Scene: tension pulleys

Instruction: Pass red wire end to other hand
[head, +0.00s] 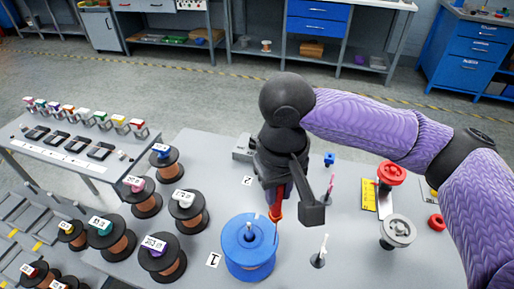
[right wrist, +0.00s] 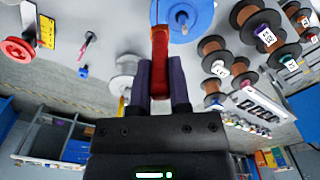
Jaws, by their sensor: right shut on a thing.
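My right gripper (head: 277,196) points down above the back right edge of the blue spool (head: 246,262). It is shut on the red wire end (right wrist: 158,60), a red piece with an orange tip, which sits between the two fingers (right wrist: 159,82) in the right wrist view. The orange tip (head: 275,214) also shows below the gripper in the head view, close to the spool's upright pin. I cannot tell whether it touches the spool. The blue spool also shows at the top of the right wrist view (right wrist: 190,18). My left gripper is not in view.
Several copper wire spools (head: 162,258) stand to the left on the grey table (head: 205,150). A red pulley (head: 391,173), a grey pulley (head: 398,232) and a yellow label (head: 369,194) are at the right. A short post (head: 320,252) stands right of the blue spool.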

